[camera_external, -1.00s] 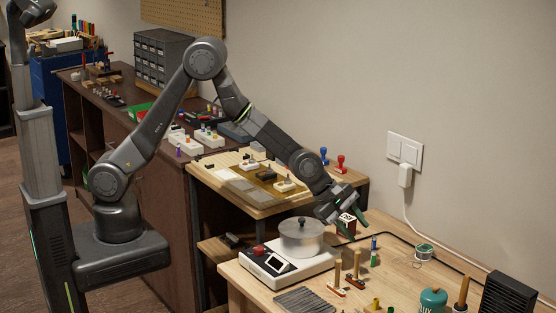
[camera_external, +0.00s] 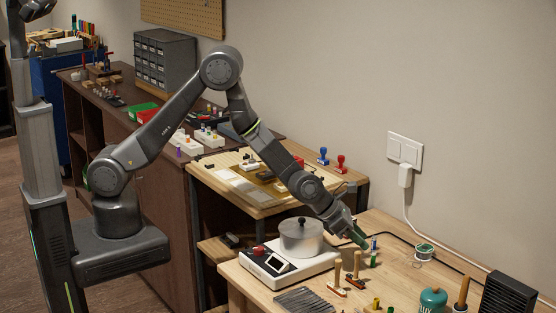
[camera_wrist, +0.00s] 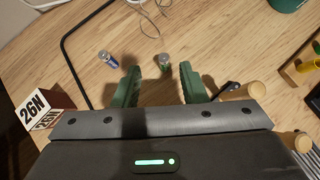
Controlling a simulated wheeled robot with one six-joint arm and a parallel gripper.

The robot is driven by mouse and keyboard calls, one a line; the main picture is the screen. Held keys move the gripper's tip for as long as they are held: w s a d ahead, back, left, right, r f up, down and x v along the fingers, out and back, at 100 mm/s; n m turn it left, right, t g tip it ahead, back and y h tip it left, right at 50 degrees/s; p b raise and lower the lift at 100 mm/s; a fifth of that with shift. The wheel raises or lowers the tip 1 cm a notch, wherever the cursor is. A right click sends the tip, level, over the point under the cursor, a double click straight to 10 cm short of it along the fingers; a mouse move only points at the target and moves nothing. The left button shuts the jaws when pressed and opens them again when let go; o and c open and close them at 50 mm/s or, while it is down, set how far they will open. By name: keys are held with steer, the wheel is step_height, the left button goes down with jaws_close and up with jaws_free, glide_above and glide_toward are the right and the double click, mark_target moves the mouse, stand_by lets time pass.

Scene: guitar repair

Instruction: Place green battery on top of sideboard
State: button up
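The green battery (camera_external: 374,260) stands upright on the light wooden workbench (camera_external: 403,265), close to a blue battery (camera_external: 374,243). In the wrist view the green battery (camera_wrist: 164,62) is ahead of the gap between my two green fingers, and the blue battery (camera_wrist: 108,58) lies outside the left finger. My gripper (camera_wrist: 160,85) is open and empty, pointing down toward the batteries. In the external view my gripper (camera_external: 359,237) is just left of the batteries, its fingers partly overlapping each other. The sideboard (camera_external: 158,165) is the long dark brown cabinet at left.
A scale with a metal pot (camera_external: 301,238) is left of my gripper. A 26N block (camera_wrist: 42,110) is beside my gripper. The sideboard top holds drawers, bins and small parts.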

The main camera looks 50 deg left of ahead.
mark_target(373, 251)
steer(key=shift+p+x, duration=0.3)
steer(key=shift+x, duration=1.25)
steer(key=shift+p+x, duration=1.2)
steer(key=shift+x, duration=0.6)
steer(key=shift+w+d+f, duration=0.25)
steer(key=shift+d+f, duration=0.25)
steer(key=shift+f, duration=0.25)
jaws_close()
